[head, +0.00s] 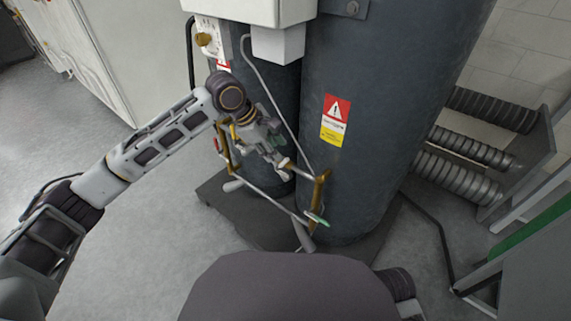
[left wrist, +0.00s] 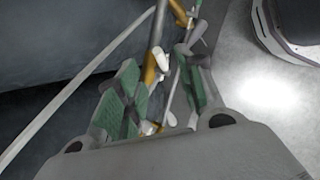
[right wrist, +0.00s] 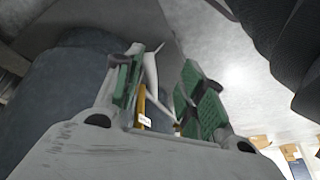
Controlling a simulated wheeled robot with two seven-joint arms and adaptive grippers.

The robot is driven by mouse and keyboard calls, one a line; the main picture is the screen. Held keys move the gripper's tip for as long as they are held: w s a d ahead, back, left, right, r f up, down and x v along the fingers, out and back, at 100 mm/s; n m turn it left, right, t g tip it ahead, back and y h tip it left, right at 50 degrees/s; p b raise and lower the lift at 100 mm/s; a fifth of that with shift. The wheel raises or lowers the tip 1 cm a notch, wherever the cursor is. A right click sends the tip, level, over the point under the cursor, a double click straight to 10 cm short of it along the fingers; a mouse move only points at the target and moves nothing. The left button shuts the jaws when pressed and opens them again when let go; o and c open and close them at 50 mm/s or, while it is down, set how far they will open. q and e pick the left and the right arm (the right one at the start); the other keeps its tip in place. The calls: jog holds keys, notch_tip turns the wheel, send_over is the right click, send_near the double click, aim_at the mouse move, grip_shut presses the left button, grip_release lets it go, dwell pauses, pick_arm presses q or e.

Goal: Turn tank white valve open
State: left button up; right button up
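The dark grey tank (head: 375,110) stands upright with brass pipework (head: 320,190) low on its front. My left gripper (head: 279,158) is in front of this pipework, pointing down and right. In the left wrist view its green-padded fingers (left wrist: 160,85) are apart. A white valve handle (left wrist: 163,60) and brass pipe (left wrist: 151,70) appear between or just beyond them; I cannot tell if they touch. In the right wrist view my right gripper (right wrist: 160,82) is also open. A white lever-like part (right wrist: 150,75) and brass pipe (right wrist: 141,105) show between its fingers. Its arm is mostly hidden in the head view.
A second dark tank (head: 275,90) stands behind on the left, with a light grey box (head: 250,10) above. Ribbed cylinders (head: 470,148) and a metal frame (head: 540,150) are at right. A thin grey pipe (head: 270,92) runs down near my left gripper. Open floor (head: 150,240) lies left.

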aim_at(285, 162)
pick_arm(q)
jog(key=shift+b+x, duration=1.5)
jog(key=shift+x, duration=2.6)
pick_arm(e)
notch_tip(285, 162, down, 7)
jog(key=a+t+y, duration=0.1)
jog(key=shift+w+a+m, duration=0.3)
jog(key=shift+a, duration=0.1)
jog(key=shift+r, duration=0.1)
pick_arm(q)
grip_shut()
